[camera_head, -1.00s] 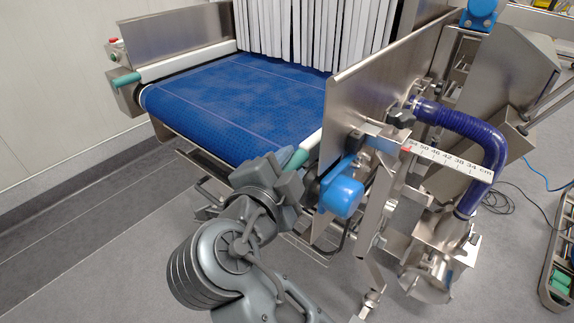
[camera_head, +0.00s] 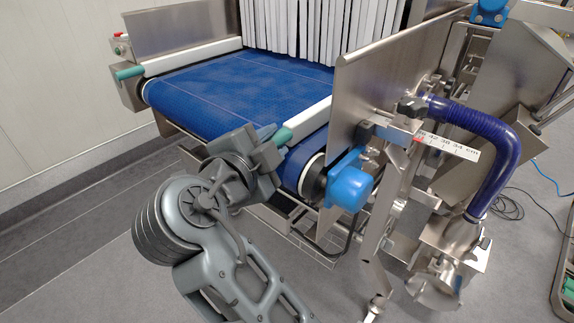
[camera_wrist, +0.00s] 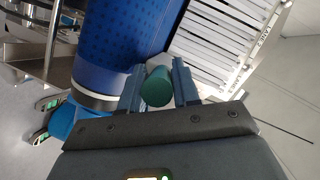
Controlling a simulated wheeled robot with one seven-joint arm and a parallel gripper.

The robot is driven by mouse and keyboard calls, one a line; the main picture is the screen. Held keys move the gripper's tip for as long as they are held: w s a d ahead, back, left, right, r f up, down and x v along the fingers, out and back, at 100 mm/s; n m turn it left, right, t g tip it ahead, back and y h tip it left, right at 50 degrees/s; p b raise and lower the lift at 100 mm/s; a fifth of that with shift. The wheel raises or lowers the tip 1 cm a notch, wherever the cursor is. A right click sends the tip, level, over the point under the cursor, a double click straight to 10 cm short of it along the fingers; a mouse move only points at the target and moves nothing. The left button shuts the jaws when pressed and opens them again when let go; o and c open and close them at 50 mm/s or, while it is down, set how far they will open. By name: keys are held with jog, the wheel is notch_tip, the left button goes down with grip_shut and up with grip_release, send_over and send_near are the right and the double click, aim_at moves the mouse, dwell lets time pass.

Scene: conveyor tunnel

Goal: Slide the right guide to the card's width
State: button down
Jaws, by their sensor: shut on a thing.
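The right guide (camera_head: 307,118) is a white rail with a teal handle (camera_head: 284,137) at its near end, on the right part of the belt. My gripper (camera_head: 272,148) is shut on that handle; the wrist view shows the handle (camera_wrist: 156,88) between the two fingers. The guide's far part is hidden behind the steel side plate. A white cm scale (camera_head: 448,146) sticks out right of the plate, with 42, 38 and 34 legible and a red mark at its left end. The left guide (camera_head: 190,56) with its teal handle lies along the belt's left edge. I see no card.
The blue belt (camera_head: 225,95) is empty, and a bare strip of it shows right of the right guide. White curtain strips (camera_head: 295,30) hang at the back. The steel side plate (camera_head: 375,85), blue motor (camera_head: 347,186) and purple hose (camera_head: 490,140) stand close on the right.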

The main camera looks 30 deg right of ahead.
jog(key=w+b, duration=0.1)
jog(key=w+a, duration=0.1)
jog(key=w, duration=0.1)
jog(key=shift+w+a+f+b, duration=0.1)
jog(key=shift+b, duration=0.25)
jog(key=c, duration=0.9)
grip_release()
jog(key=b+v, duration=0.1)
jog(key=v, duration=0.6)
jog(key=shift+s+a, duration=0.25)
jog(key=shift+a, duration=0.05)
